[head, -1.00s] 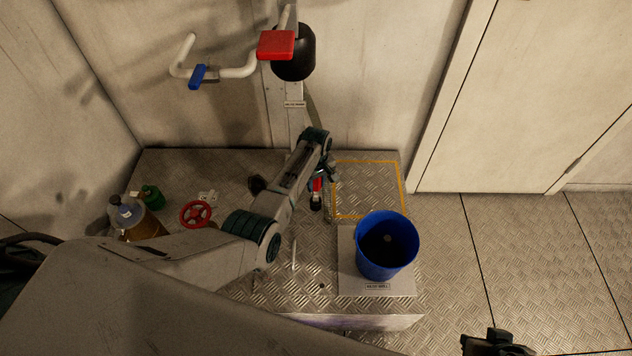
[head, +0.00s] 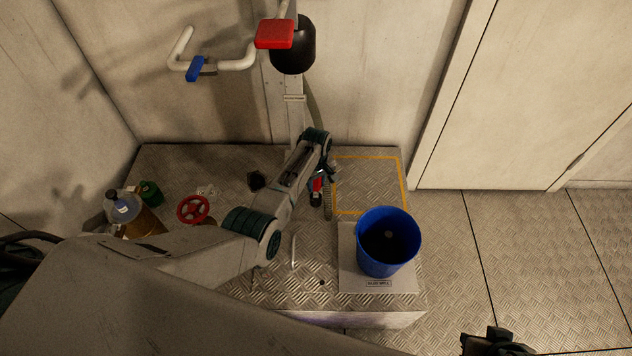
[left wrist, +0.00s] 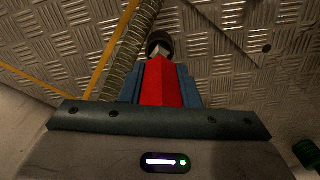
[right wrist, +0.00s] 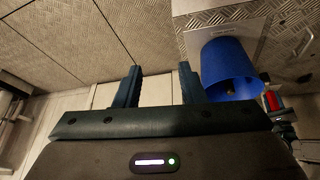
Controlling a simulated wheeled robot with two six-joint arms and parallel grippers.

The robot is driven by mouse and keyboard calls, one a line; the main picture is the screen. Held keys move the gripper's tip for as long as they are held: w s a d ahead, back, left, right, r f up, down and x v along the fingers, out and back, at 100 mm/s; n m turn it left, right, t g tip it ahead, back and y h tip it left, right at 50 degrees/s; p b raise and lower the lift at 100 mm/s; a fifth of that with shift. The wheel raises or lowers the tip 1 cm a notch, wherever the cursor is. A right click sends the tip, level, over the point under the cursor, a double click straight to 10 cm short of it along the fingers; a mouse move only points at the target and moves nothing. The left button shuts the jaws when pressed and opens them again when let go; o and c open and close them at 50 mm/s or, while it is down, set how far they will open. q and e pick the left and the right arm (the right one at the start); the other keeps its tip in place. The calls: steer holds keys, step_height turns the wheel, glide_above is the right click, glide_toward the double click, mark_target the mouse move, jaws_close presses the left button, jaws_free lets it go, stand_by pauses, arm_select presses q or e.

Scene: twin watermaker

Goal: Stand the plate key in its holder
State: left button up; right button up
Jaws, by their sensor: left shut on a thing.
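The plate key (left wrist: 162,82) shows as a red grip in the left wrist view. My left gripper (left wrist: 163,88) is shut on it, with a blue finger on each side. Beyond the red grip is a bright metal part, then a dark round piece (left wrist: 159,40) over the tread-plate bench. I cannot tell whether that piece is the holder, or whether the key is inside it. In the head view the red grip (head: 317,185) shows beside my left gripper (head: 325,174), partly hidden by the arm. My right gripper (right wrist: 158,88) is open and empty, away from the bench.
A blue bucket (head: 388,240) stands on a pale plate (head: 350,275) at the bench's right. A yellow-outlined area (head: 370,178) behind it is clear. A ribbed hose (left wrist: 128,52) runs close beside the key. A red handwheel (head: 193,209) and bottles (head: 135,215) stand at left.

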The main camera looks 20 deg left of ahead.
arm_select(q)
steer(key=shift+f, duration=0.25)
arm_select(e)
steer(key=shift+f, duration=0.2)
arm_select(q)
steer(key=o, duration=0.9)
arm_select(e)
steer(key=shift+a, duration=0.1)
arm_select(q)
step_height(320, 180, up, 9)
steer(key=p, duration=0.2)
steer(key=shift+r+p, duration=0.15)
steer(key=shift+p, duration=0.2)
steer(key=shift+r, duration=0.75)
arm_select(e)
steer(key=shift+s+d+r+g+h, duration=0.2)
steer(key=shift+d+r+g, duration=0.15)
steer(key=shift+r, duration=0.15)
steer(key=shift+s+d+r+g+h, duration=0.1)
steer(key=shift+d+r+g+h, duration=0.15)
steer(key=shift+d+r, duration=0.15)
